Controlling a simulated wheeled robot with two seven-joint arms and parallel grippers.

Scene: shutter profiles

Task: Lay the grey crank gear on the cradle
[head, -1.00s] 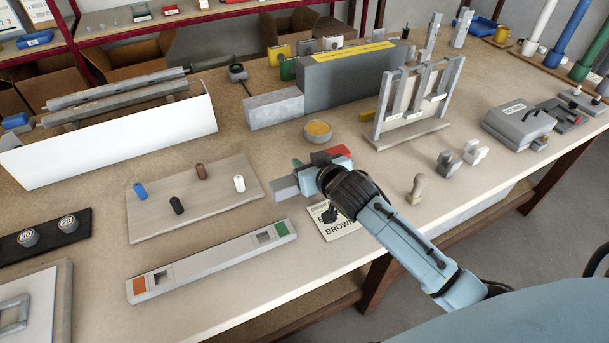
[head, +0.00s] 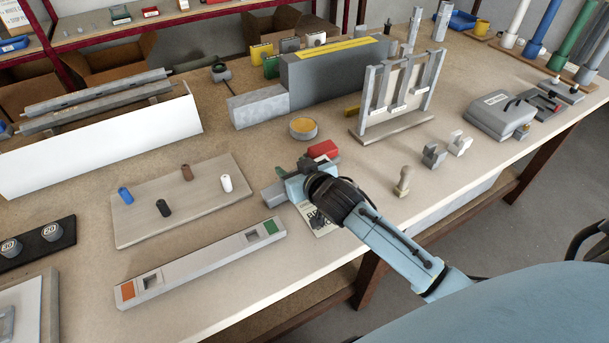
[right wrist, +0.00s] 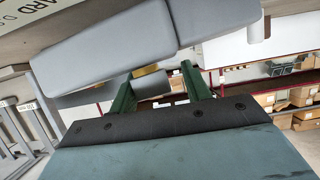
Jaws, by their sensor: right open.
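A small grey upright box (head: 289,45) stands between a yellow one (head: 261,53) and a white one (head: 316,39) behind the long grey block; it may be the grey crank gear, but I cannot tell for sure. I cannot tell with certainty which thing is the cradle. My left gripper is out of view.
A board with several coloured pegs (head: 205,220) and a long grey tray (head: 200,268) lie left of the gripper. A round yellow-topped tin (head: 303,128), a grey frame stand (head: 367,134) and small grey pieces (head: 434,156) stand behind and right.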

